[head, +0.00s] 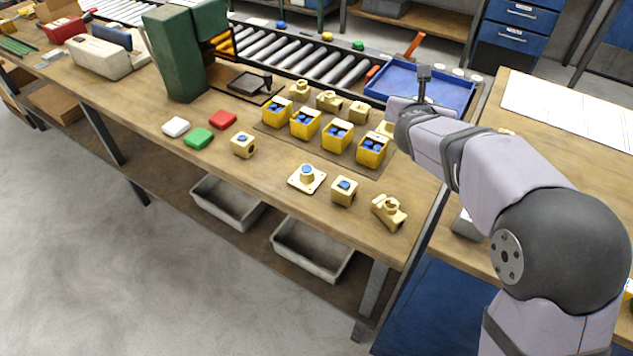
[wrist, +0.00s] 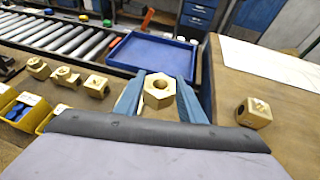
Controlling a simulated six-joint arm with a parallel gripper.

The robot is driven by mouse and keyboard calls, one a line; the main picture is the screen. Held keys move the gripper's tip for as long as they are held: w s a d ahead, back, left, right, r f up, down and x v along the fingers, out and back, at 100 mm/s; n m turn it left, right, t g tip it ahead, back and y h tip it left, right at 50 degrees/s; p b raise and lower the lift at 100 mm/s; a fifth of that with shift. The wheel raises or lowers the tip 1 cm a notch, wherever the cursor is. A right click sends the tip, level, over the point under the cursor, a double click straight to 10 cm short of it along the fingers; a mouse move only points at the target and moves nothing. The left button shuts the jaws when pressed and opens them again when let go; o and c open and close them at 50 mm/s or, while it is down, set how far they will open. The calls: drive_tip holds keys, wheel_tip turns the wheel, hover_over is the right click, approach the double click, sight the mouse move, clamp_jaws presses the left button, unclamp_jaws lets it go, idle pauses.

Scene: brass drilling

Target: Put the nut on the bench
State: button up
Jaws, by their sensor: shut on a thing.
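The brass hex nut (wrist: 158,92) shows in the wrist view with its round hole facing up. My gripper (wrist: 160,88) is shut on it, with one blue finger on each side. The nut appears held above the bench; the exact gap is hard to judge. In the head view the end of my arm is over the right part of the wooden bench (head: 255,185), and I cannot make out the nut for sure there. A brass piece (head: 385,128) shows beside my wrist, partly hidden.
Yellow bins (head: 338,135) with blue parts stand in a row, with brass fittings (head: 328,100) behind them. A blue tray (head: 450,92) lies beyond my gripper. Another brass piece (wrist: 254,112) sits on the right bench. Brass parts (head: 344,191) stand at the front edge. Bare wood lies front left.

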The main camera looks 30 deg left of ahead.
drive_tip(key=s+a+f+n+g+y, duration=0.15)
drive_tip(key=s+a, duration=0.25)
drive_tip(key=a, duration=0.4)
drive_tip(key=s+a+n+t+y, duration=0.1)
drive_tip(key=s+a+y, duration=0.1)
drive_tip(key=s+a, duration=0.35)
drive_tip(key=n+g+y, duration=0.2)
drive_tip(key=n, duration=0.1)
hover_over(274, 166)
wheel_tip(274, 166, down, 2)
drive_tip(key=shift+a+f+b, duration=0.1)
drive_tip(key=shift+f+b, duration=1.15)
drive_tip(key=shift+f, duration=3.75)
drive_tip(key=shift+f, duration=0.15)
drive_tip(key=o, duration=1.4)
